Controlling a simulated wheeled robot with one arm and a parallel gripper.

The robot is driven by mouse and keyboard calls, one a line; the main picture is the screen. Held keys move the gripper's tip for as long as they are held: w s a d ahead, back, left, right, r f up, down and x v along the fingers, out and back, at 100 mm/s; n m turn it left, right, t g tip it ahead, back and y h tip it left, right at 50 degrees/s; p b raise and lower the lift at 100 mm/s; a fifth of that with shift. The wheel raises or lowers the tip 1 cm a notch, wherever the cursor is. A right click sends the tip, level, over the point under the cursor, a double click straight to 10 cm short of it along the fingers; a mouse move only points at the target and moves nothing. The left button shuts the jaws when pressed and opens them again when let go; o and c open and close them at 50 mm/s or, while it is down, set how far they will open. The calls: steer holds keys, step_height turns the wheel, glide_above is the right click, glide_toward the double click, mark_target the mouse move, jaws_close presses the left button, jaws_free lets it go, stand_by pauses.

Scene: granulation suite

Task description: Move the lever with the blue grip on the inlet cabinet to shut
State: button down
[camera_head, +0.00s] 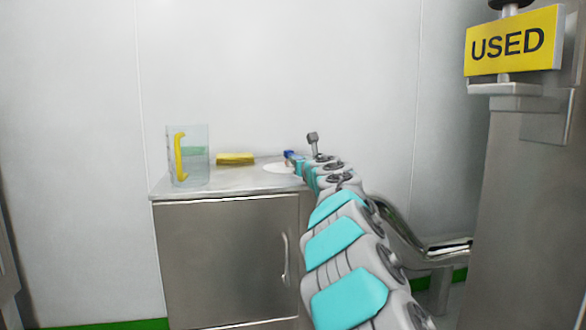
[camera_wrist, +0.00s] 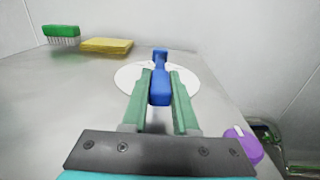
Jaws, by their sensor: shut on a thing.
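The blue grip (camera_wrist: 160,88) of the lever lies between the two green fingers of my gripper (camera_wrist: 162,100) in the wrist view. My gripper is shut on it. The lever sits over a white round plate (camera_wrist: 132,76) on the top of the steel inlet cabinet (camera_head: 228,262). A small part of the blue grip (camera_head: 289,154) shows in the head view at the end of my arm. My arm hides most of the lever there.
A clear jug (camera_head: 197,170) with a yellow handle and a yellow sponge (camera_head: 235,159) stand on the cabinet top, left of my arm. A green brush (camera_wrist: 61,31) lies beyond. A purple rounded thing (camera_wrist: 243,145) is at the right edge. A yellow USED sign (camera_head: 513,41) hangs right.

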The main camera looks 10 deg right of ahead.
steer(key=shift+d+r+n+y, duration=0.1)
steer(key=shift+d+n+y, duration=0.4)
steer(key=shift+y, duration=0.3)
steer(key=shift+r, duration=0.1)
steer(key=c, duration=0.7)
jaws_free()
steer(key=shift+w, duration=0.1)
steer(key=shift+b, duration=0.3)
steer(key=shift+s+d+f+b, duration=0.1)
steer(key=shift+s+f+b, duration=0.2)
steer(key=shift+s, duration=0.25)
steer(key=shift+s+d+r+b, duration=0.15)
steer(key=shift+s+b, duration=0.1)
steer(key=shift+s, duration=0.85)
steer(key=shift+s+d+b, duration=0.15)
steer(key=shift+s+b, duration=0.1)
steer(key=shift+s, duration=0.9)
steer(key=shift+s+d+r+b, duration=0.15)
steer(key=shift+s+b, duration=0.1)
steer(key=shift+s, duration=0.85)
steer(key=shift+f, duration=0.15)
